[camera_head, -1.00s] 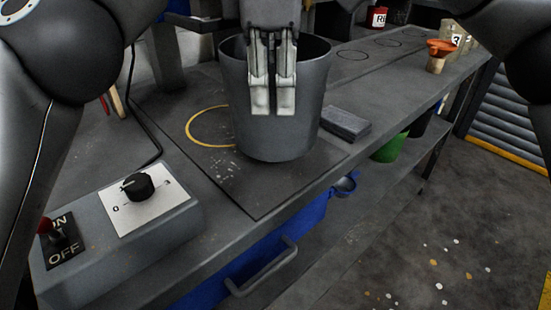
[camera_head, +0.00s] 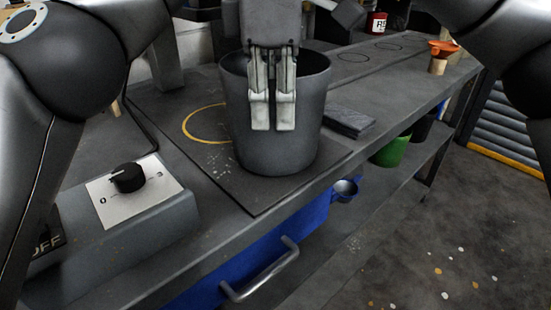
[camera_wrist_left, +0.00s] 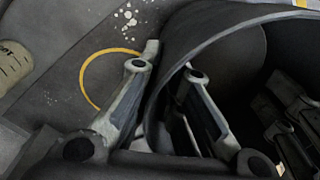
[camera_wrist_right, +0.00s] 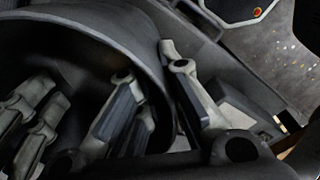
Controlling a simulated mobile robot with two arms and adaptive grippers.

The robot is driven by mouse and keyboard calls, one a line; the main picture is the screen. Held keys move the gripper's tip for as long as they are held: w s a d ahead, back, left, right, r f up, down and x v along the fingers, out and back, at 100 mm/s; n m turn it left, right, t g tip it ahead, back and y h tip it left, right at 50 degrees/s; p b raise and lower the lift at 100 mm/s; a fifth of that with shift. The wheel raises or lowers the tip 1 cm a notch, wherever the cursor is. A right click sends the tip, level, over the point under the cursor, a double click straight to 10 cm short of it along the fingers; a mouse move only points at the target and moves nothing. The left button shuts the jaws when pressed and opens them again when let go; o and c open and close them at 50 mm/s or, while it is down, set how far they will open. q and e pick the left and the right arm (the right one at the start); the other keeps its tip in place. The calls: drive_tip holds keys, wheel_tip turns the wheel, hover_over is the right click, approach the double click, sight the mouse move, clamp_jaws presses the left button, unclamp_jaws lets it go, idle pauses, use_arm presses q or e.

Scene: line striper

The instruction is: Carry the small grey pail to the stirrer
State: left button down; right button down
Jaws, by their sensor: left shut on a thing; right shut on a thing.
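The small grey pail (camera_head: 270,155) stands upright over the dark plate at the bench's front edge, to the right of a yellow ring (camera_head: 205,140). I cannot tell whether its base touches the plate. My right gripper (camera_head: 272,125) is shut on the pail; its fingers show in front of the near wall in the head view. In the right wrist view the fingers (camera_wrist_right: 160,75) straddle the rim. I cannot identify the stirrer for certain.
A control box with a black knob (camera_head: 128,178) sits at the front left. A dark block (camera_head: 348,122) lies right of the pail. A blue drawer (camera_head: 240,262) and a green bucket (camera_head: 390,150) are below the bench top. A red can (camera_head: 377,22) stands behind.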

use_arm(q)
drive_tip(key=shift+w+a+f+b, duration=0.2)
drive_tip(key=shift+f+b, duration=0.1)
drive_tip(key=shift+f, duration=0.1)
use_arm(e)
drive_tip(key=shift+s+f, duration=0.1)
drive_tip(key=shift+f, duration=0.35)
use_arm(q)
drive_tip(key=c, duration=1.6)
unclamp_jaws()
drive_tip(key=shift+s+d, duration=0.15)
use_arm(e)
drive_tip(key=c, duration=1.6)
unclamp_jaws()
drive_tip(key=shift+r, duration=0.1)
use_arm(q)
drive_tip(key=shift+r, duration=0.15)
